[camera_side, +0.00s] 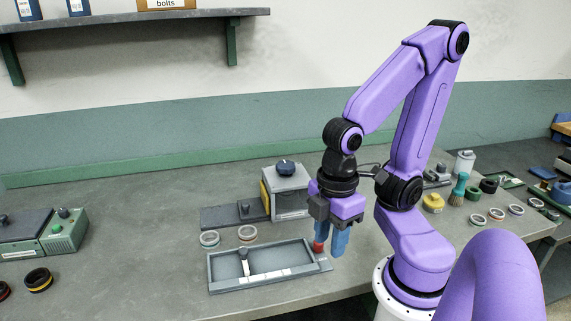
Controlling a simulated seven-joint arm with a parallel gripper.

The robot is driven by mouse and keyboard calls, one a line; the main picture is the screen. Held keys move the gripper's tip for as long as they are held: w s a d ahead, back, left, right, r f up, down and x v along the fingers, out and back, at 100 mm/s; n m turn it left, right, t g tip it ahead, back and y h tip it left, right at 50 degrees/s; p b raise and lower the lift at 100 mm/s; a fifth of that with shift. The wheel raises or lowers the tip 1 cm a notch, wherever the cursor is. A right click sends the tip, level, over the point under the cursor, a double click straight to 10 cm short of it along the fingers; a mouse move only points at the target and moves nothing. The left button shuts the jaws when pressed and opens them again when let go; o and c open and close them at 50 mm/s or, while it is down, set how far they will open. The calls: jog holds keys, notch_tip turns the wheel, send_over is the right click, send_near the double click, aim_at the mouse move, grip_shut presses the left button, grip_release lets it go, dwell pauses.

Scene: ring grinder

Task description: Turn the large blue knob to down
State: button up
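The large blue knob (286,167) is a dark blue round knob on top of a grey box-shaped machine (291,190) with a yellow patch on its left side. The direction its mark points is too small to read. My gripper (329,251) hangs with its blue fingers pointing down, to the right of and in front of the machine, clear of the knob. The fingertips are low over the right end of a grey tray. A small red patch (319,246) shows at the left fingertip; I cannot tell whether it is part of the finger or a separate thing.
The grey tray (217,271) holds a small upright lever. Two rings (209,239) (247,233) lie behind it. A low dark plate with a small knob (243,211) adjoins the machine on the left. A green control box (66,231) stands at the left. Bare bench lies between.

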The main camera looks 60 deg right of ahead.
jog(key=o, duration=0.7)
jog(key=w, duration=0.1)
jog(key=w+r+n, duration=0.1)
jog(key=w, duration=0.1)
jog(key=shift+a+r, duration=0.15)
jog(key=shift+r, duration=0.05)
jog(key=w+r+n, duration=0.2)
jog(key=w, duration=0.3)
notch_tip(320, 180, up, 11)
jog(key=n, duration=1)
send_over(286, 165)
notch_tip(286, 165, down, 17)
jog(key=shift+r, duration=0.1)
jog(key=c, duration=1)
